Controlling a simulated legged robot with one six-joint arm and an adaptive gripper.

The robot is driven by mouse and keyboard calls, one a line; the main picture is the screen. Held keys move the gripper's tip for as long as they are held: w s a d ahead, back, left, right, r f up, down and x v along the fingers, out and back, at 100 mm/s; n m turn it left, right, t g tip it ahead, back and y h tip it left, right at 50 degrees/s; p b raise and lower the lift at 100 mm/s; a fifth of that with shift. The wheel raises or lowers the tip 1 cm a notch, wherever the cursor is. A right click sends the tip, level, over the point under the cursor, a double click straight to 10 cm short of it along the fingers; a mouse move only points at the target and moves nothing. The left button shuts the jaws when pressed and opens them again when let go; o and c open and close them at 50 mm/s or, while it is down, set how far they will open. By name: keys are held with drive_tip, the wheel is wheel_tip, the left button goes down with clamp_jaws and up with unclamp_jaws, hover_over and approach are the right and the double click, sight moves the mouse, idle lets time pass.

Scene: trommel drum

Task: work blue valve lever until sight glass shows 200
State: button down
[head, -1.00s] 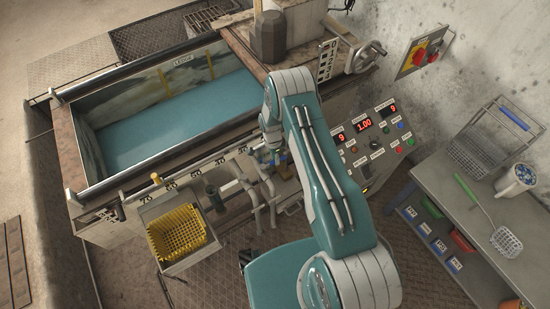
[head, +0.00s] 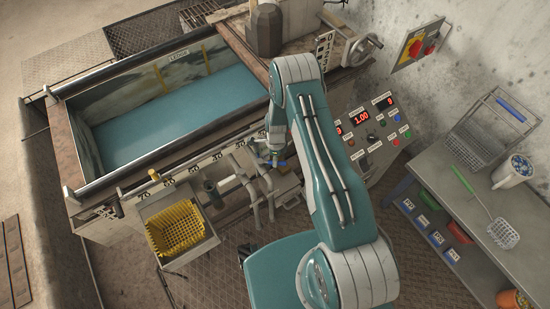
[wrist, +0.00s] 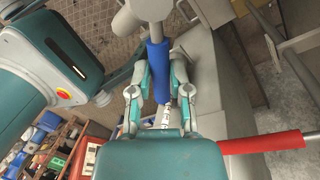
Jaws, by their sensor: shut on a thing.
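The blue valve lever (wrist: 158,70) stands between the fingers of my gripper (wrist: 159,66) in the wrist view, and the gripper is shut on it. In the head view a small bit of the blue lever (head: 282,164) shows just below my gripper (head: 275,157), in front of the tank's pipes; my arm partly covers this area. A pale strip with dark marks (wrist: 166,117) shows behind the fingers in the wrist view, too small to read. I cannot make out a sight glass reading.
The tank (head: 180,115) holds blue-green water. A yellow basket (head: 174,229) sits front left. The control panel (head: 372,140) reads 1.00 in its middle display. A bench (head: 455,195) with a skimmer stands right. A red handle (wrist: 262,143) shows near the gripper.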

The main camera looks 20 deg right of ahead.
drive_tip(key=shift+s+f+m, duration=0.1)
drive_tip(key=shift+s+m, duration=0.15)
drive_tip(key=shift+m, duration=0.05)
drive_tip(key=c, duration=0.6)
unclamp_jaws()
drive_tip(key=shift+w, duration=0.1)
drive_tip(key=r, duration=0.4)
drive_tip(key=w+r, duration=0.1)
drive_tip(key=r, duration=0.3)
drive_tip(key=w+r, duration=0.1)
drive_tip(key=r, duration=0.2)
drive_tip(key=shift+w+d+r, duration=0.1)
drive_tip(key=shift+d+r, duration=0.3)
